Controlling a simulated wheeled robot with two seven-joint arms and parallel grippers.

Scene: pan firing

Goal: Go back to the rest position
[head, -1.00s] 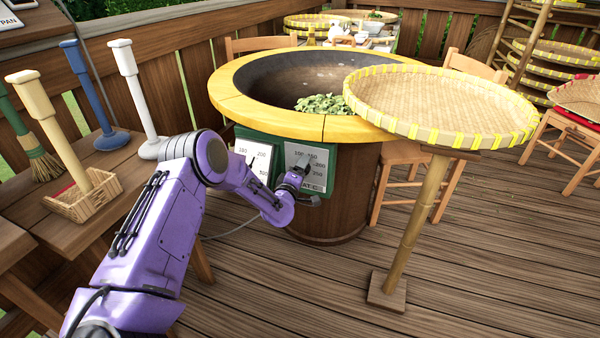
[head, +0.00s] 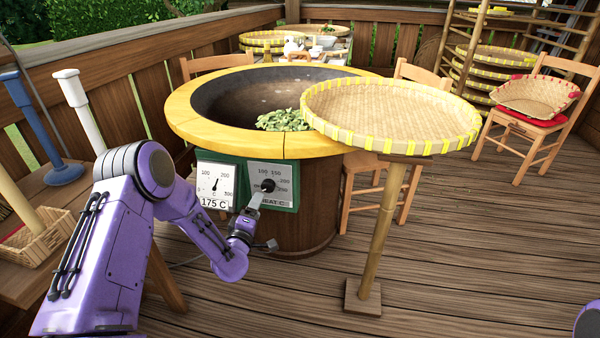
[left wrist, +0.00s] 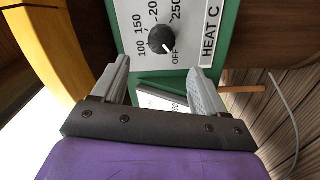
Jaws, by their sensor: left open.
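My left gripper (head: 262,222) is open and empty in front of the heat panel (head: 283,198) of the round pan stove. In the left wrist view its two fingers (left wrist: 160,72) stand apart, with the black heat knob (left wrist: 170,40) beyond them and not held. The knob also shows in the head view (head: 267,186), just above the gripper. The gauge (head: 216,182) left of it reads 175 C. Green leaves (head: 284,120) lie in the pan (head: 235,105). My right gripper is out of view; only a purple bit of my right arm shows at the lower right.
A round woven tray (head: 390,112) on a bamboo post stands right of the stove. A wooden bench with a small basket (head: 40,235) and a white-handled tool (head: 80,110) is at the left. Chairs stand behind. The deck floor at front right is clear.

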